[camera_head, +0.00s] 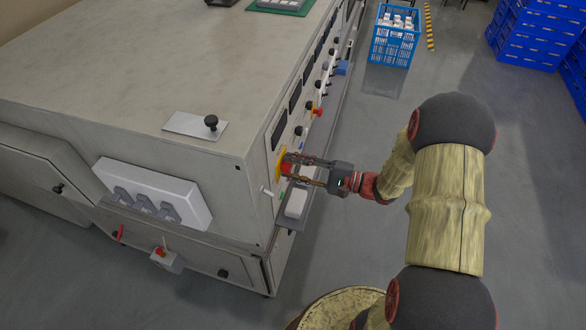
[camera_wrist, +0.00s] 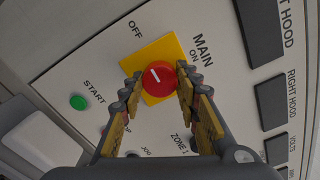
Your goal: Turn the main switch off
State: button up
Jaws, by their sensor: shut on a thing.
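The main switch is a red round knob (camera_wrist: 158,77) with a white mark, on a yellow plate (camera_wrist: 168,48) labelled MAIN, OFF and ON. In the wrist view its mark points to the upper left, roughly towards the OFF label (camera_wrist: 135,30) and away from ON. My gripper (camera_wrist: 160,86) has one finger on each side of the knob and is shut on it. In the head view my gripper (camera_head: 289,169) reaches from the right to the machine's front panel, and its fingers partly hide the knob and the yellow plate (camera_head: 280,162).
A green START button (camera_wrist: 78,102) is beside the plate; the STOP area is partly hidden by a finger. Another red knob (camera_head: 317,111) is farther along the panel. A blue crate (camera_head: 395,40) stands on the floor behind. Grey floor right of the machine is clear.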

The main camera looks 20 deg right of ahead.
dwell(0.5)
jog(key=o, duration=1.2)
jog(key=shift+c, duration=0.2)
jog(key=v, duration=1.2)
